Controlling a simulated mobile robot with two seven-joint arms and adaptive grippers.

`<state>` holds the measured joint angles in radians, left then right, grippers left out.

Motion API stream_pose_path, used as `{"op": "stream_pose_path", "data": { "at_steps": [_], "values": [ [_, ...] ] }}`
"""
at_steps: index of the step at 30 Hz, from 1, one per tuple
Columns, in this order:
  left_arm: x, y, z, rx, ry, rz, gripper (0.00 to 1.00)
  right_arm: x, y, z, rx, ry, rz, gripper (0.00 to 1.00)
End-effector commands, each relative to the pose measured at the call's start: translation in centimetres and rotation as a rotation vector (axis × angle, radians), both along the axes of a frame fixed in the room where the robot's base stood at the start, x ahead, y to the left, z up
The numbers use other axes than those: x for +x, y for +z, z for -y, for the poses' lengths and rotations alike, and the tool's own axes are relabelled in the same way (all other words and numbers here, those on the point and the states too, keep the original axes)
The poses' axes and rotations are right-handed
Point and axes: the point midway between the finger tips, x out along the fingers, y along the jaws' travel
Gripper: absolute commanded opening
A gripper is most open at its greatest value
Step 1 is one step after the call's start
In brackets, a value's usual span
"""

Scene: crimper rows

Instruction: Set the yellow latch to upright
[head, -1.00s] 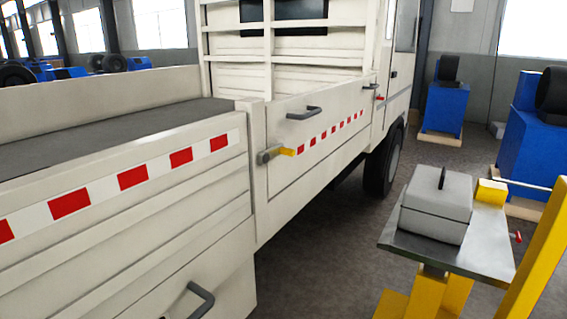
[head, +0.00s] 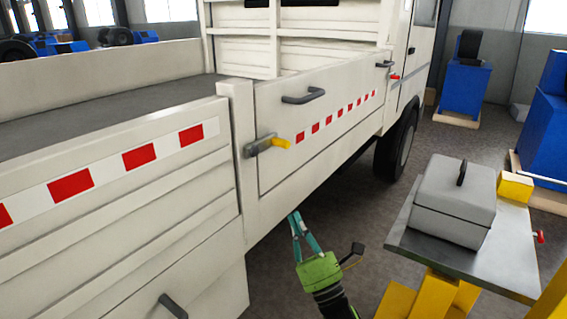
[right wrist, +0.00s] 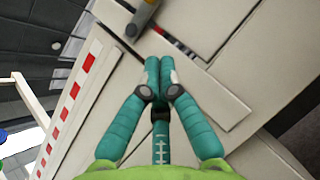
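The yellow latch (head: 281,143) is a short yellow handle on a grey metal mount (head: 258,147), at the rear corner of the truck's side panel. Its handle lies roughly level, pointing right, not upright. In the right wrist view, part of the grey mount (right wrist: 140,20) shows at the top edge, with a bit of yellow cut off there. My right gripper (head: 294,213) is below the latch and apart from it, with its fingers pointing up. Its fingertips (right wrist: 159,62) are together with nothing between them. My left gripper is not in view.
A grey handle (head: 303,96) sits above the latch, and a red latch (head: 394,77) is farther forward on the panel. A work table (head: 410,243) with a grey box (head: 453,200) stands at right. Open floor lies between truck and table.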

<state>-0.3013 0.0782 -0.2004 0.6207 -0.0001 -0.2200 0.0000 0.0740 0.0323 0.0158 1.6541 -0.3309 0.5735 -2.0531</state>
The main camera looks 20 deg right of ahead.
Motion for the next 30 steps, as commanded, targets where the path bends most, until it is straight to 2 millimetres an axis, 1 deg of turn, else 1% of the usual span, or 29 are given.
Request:
{"op": "stream_pose_path", "data": {
  "at_steps": [5,8,11,15,21,24,30],
  "values": [
    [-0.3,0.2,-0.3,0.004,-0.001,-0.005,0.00,0.3,0.2,-0.1,0.002,0.001,-0.003,0.00],
    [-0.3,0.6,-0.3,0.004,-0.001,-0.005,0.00,1.1,1.0,-0.3,0.002,0.002,-0.002,0.00],
    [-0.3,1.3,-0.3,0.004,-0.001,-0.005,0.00,2.3,2.3,-0.5,0.002,0.002,-0.001,0.00],
    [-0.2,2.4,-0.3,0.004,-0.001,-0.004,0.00,4.7,4.3,-1.1,0.002,0.003,-0.001,0.00],
    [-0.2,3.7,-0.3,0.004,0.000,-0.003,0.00,7.8,6.7,-1.9,0.003,0.002,-0.004,0.00],
    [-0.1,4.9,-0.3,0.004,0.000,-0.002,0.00,8.1,8.4,-1.2,0.000,0.000,-0.003,0.00],
    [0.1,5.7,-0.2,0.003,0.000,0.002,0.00,8.7,9.7,-0.5,0.002,0.001,-0.005,0.00]
  ]
}}
